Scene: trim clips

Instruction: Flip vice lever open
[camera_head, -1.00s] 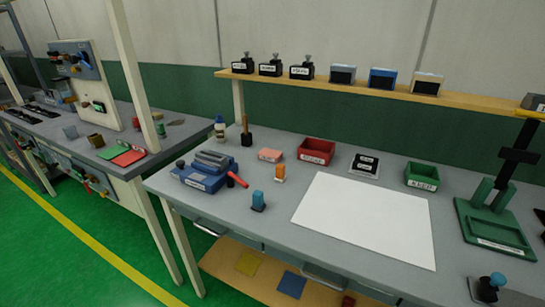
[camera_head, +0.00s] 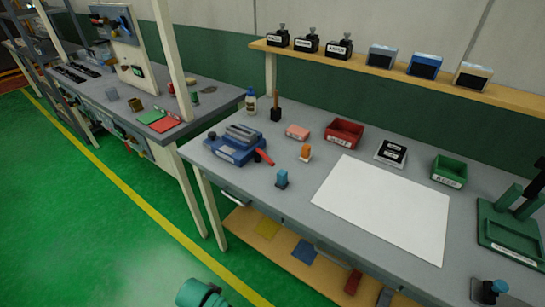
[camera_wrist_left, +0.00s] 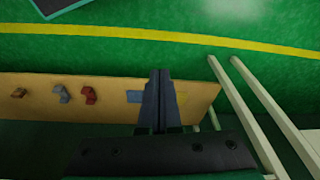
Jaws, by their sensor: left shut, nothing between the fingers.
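The blue vice (camera_head: 236,146) sits at the left end of the grey workbench in the head view. Its red lever (camera_head: 264,157) sticks out from its right side, toward the bench's front. In the left wrist view my left gripper (camera_wrist_left: 161,75) is shut with nothing between its fingers. It points over the green floor and the wooden lower shelf, away from the vice. In the head view a green and dark piece of my arm (camera_head: 203,293) shows at the bottom edge, well below the bench front. My right gripper is not in view.
On the workbench (camera_head: 305,205) stand a blue stamp (camera_head: 282,179), an orange item (camera_head: 305,152), a red bin (camera_head: 344,132), a green bin (camera_head: 449,171) and a white sheet (camera_head: 385,205). A glue bottle (camera_head: 251,102) stands behind the vice. Green floor (camera_head: 90,230) is free at left.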

